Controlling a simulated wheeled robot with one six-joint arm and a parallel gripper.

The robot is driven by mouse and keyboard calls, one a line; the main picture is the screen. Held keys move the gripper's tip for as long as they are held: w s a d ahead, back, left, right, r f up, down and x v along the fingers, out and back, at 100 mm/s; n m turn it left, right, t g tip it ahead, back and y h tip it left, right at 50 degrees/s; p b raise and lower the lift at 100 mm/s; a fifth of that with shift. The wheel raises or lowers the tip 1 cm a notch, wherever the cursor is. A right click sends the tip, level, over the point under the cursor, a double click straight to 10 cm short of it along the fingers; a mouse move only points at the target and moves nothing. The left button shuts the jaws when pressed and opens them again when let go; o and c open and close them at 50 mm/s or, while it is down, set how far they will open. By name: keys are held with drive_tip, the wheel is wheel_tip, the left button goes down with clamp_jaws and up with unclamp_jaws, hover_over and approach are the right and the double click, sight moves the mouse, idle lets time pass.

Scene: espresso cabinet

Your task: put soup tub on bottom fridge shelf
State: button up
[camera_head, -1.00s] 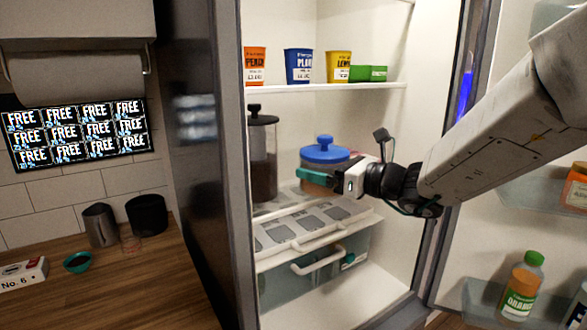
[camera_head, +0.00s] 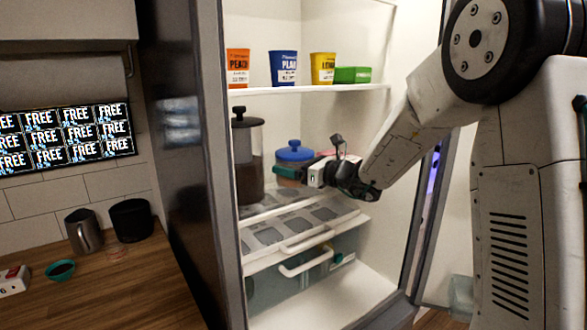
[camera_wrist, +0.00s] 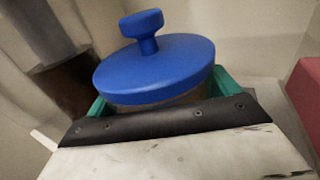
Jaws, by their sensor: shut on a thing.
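The soup tub (camera_head: 294,152) has a blue lid with a knob and a brownish body. It is inside the open fridge, over the lower shelf with the clear cover panels (camera_head: 310,212). My gripper (camera_head: 291,172) is shut on the tub's body, with a teal finger on either side, as the wrist view shows. In the wrist view the tub's blue lid (camera_wrist: 155,68) fills the middle, and my gripper (camera_wrist: 160,95) hides its lower part. I cannot tell whether the tub's base touches the shelf.
A dark French press (camera_head: 248,155) stands close left of the tub. Several cups, including an orange one (camera_head: 238,68), and a green box (camera_head: 353,74) sit on the shelf above. A drawer with a white handle (camera_head: 306,261) is below. The fridge floor (camera_head: 345,288) has free room.

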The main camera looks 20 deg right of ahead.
drive_tip(key=shift+f, duration=0.3)
drive_tip(key=shift+f, duration=0.15)
drive_tip(key=o, duration=1.1)
drive_tip(key=shift+c, duration=0.2)
